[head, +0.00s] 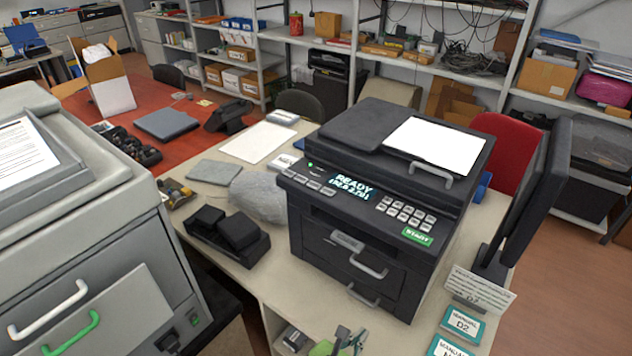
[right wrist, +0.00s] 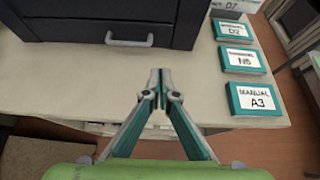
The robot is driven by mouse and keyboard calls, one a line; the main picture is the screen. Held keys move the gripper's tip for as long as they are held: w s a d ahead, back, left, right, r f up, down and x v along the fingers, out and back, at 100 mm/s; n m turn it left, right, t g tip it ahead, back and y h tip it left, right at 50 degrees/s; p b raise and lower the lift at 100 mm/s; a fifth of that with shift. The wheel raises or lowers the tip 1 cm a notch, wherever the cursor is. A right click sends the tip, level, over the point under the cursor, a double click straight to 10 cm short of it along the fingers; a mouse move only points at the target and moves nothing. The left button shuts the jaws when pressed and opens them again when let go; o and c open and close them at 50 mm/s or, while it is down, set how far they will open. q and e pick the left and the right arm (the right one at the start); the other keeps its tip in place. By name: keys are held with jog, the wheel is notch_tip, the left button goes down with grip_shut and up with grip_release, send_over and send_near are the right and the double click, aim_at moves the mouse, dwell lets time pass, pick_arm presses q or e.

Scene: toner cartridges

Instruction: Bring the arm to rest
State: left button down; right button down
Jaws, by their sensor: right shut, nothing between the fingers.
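My right gripper (head: 350,338) shows at the bottom edge of the head view, in front of the desk below the black printer (head: 375,185). In the right wrist view the same gripper (right wrist: 160,75) has its fingertips together with nothing between them. It points toward the desk's front edge and the printer's lower front, touching neither as far as I can tell. The printer is closed and its display reads READY. My left gripper is not in view.
Manuals lie on the desk right of the gripper: D2 (right wrist: 234,30), N5 (right wrist: 242,60) and A3 (right wrist: 250,96). A monitor (head: 530,195) stands beside the printer. A large grey machine (head: 90,215) is at left. The desk strip (right wrist: 90,95) before the printer is clear.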

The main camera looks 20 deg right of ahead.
jog(key=s+m+g, duration=0.1)
jog(key=m, duration=0.1)
jog(key=s+d+f+m+y, duration=0.1)
jog(key=s+m, duration=0.1)
jog(key=s+d+m+g, duration=0.1)
jog(key=s+m, duration=0.1)
jog(key=m, duration=0.1)
jog(key=shift+s+d+f+g+y, duration=0.1)
jog(key=shift+d+f+g+y, duration=0.1)
jog(key=shift+g+y, duration=0.15)
jog(key=s+a+r+m+g+y, duration=0.1)
jog(key=s+a+r+m+y, duration=0.2)
jog(key=s+r+m+y, duration=1)
notch_tip(320, 180, down, 36)
jog(key=m+g+h+b, duration=0.2)
jog(key=m+h+b, duration=0.1)
jog(key=h+b, duration=0.2)
jog(key=s+d+f+b, duration=0.2)
jog(key=s+d+f, duration=0.1)
jog(key=s+f, duration=1.3)
notch_tip(320, 180, down, 2)
jog(key=shift+f+g+b, duration=0.25)
jog(key=shift+g+b, duration=0.1)
jog(key=shift+b, duration=0.05)
